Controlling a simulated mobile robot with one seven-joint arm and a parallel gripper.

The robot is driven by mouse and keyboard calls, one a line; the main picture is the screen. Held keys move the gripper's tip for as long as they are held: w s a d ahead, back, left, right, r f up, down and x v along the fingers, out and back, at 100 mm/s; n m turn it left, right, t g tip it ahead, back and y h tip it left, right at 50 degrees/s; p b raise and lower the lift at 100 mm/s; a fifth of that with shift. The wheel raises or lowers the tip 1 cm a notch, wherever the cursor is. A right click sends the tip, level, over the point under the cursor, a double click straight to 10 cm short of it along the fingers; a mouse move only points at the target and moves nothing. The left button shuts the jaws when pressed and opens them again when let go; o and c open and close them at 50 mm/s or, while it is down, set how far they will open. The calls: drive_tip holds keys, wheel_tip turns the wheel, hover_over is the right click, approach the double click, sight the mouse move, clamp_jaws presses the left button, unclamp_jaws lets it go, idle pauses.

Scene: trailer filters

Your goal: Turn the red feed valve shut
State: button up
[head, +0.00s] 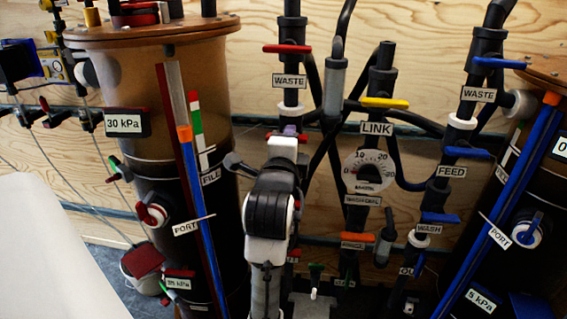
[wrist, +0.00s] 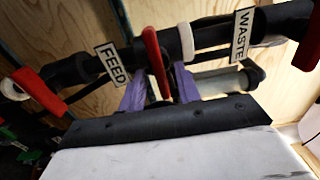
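The red feed valve handle (wrist: 154,58) lies across the dark pipe in the wrist view, between the FEED label (wrist: 112,62) and a white ring. My gripper (wrist: 160,88) has its two purple fingers apart, one on each side of the handle's lower end. Gaps seem to show between the fingers and the handle, so it does not look clamped; contact is hard to tell. In the head view my gripper (head: 290,131) is at the left pipe, below the WASTE label (head: 289,81). There my wrist hides most of the feed handle and its label.
Red waste handle (head: 287,48) sits above, crosswise on the same pipe. Another red handle (wrist: 38,95) lies left of FEED in the wrist view. The yellow link handle (head: 385,103) and gauge (head: 368,172) stand to the right; the brown filter tank (head: 160,80) stands close on the left.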

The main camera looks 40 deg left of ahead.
drive_tip(key=b+v, duration=0.9)
drive_tip(key=v, duration=0.2)
drive_tip(key=shift+s+d, duration=0.15)
drive_tip(key=shift+s, duration=0.2)
